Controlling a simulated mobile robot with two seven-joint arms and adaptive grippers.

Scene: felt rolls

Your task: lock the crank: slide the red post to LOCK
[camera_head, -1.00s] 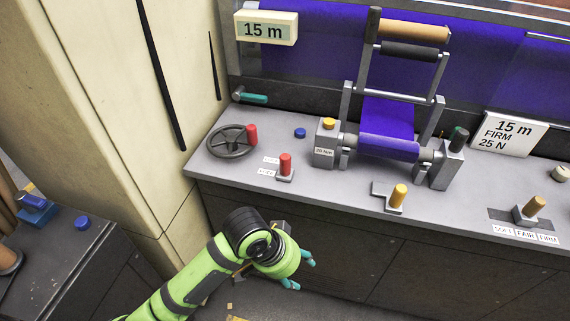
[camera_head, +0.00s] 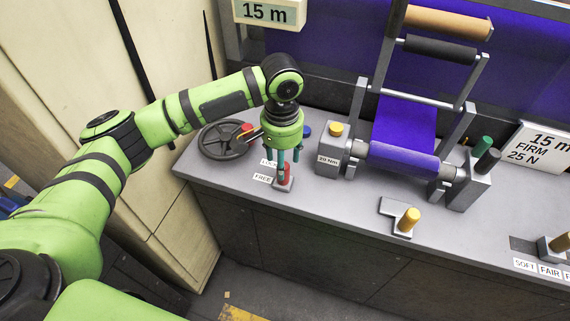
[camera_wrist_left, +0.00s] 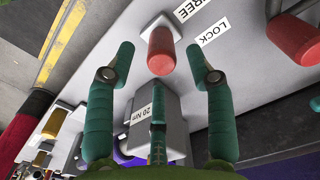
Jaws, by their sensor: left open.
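The red post (camera_head: 285,173) stands on a small grey base (camera_head: 283,186) on the counter, beside the FREE label (camera_head: 262,179). The LOCK label (camera_head: 267,162), partly hidden, lies farther back. My left gripper (camera_head: 284,160) points down over the post, open, and hides part of it. In the left wrist view, the red post (camera_wrist_left: 160,52) shows between the spread teal fingertips, with a gap on each side. The LOCK label (camera_wrist_left: 214,32) and the FREE label (camera_wrist_left: 196,8) lie beside it. The spoked crank wheel (camera_head: 212,150) with its red knob (camera_head: 247,128) is left of the gripper.
A grey block labelled 20 Nm (camera_head: 328,158) with a yellow button stands just right of the gripper. The counter's front edge is near.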

